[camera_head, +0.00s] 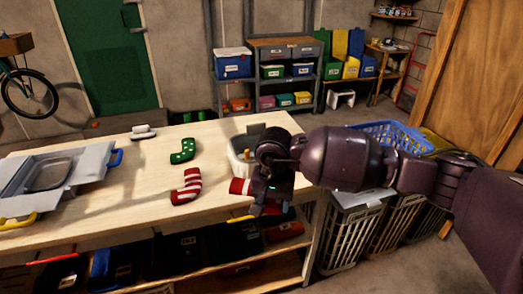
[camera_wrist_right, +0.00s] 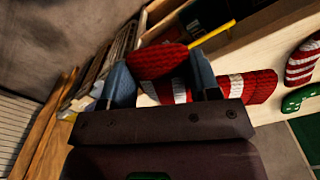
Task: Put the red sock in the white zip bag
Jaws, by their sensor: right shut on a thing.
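A red sock with white stripes (camera_head: 240,186) is held in my right gripper (camera_head: 264,197) near the table's right front edge. The right wrist view shows the sock's red fabric (camera_wrist_right: 158,62) between the two fingers, with a striped part (camera_wrist_right: 250,87) sticking out to the right. A second red-and-white striped sock (camera_head: 186,187) lies on the table to the left. My left gripper is not in view.
A green dotted sock (camera_head: 183,151) and a white brush-like item (camera_head: 143,132) lie on the table (camera_head: 110,195). A grey case (camera_head: 55,175) with blue and yellow handles is at the left. A blue basket (camera_head: 397,133) and hampers stand to the right. The table's front middle is clear.

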